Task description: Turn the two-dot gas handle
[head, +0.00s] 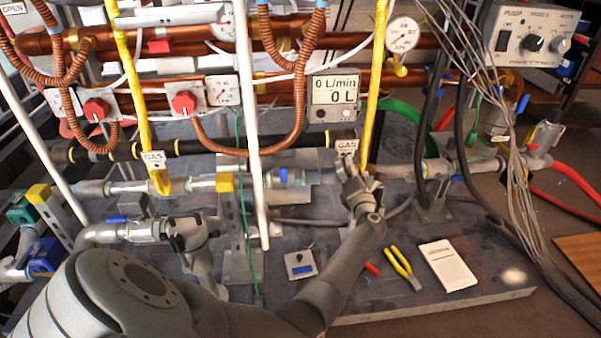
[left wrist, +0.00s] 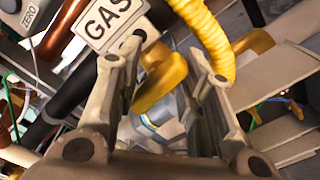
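In the head view, two GAS tags hang by yellow hoses: one at the left (head: 153,158), one right of centre (head: 347,146). The dots on the tags are too small to tell. My left gripper (head: 360,184) is just below the right tag. In the left wrist view, my open left gripper (left wrist: 160,68) has a yellow handle (left wrist: 162,85) between its spread fingers, with a gap on the right side. I cannot tell whether the left finger touches it. The GAS tag (left wrist: 112,20) shows above the left finger, partly cut off. My right gripper is not in view.
A yellow corrugated hose (left wrist: 207,40) runs close beside the right finger. A white pipe (head: 252,130) stands left of my gripper. Yellow-handled pliers (head: 402,266) and a white pad (head: 447,265) lie on the board at right. Hanging cables (head: 490,90) are farther right.

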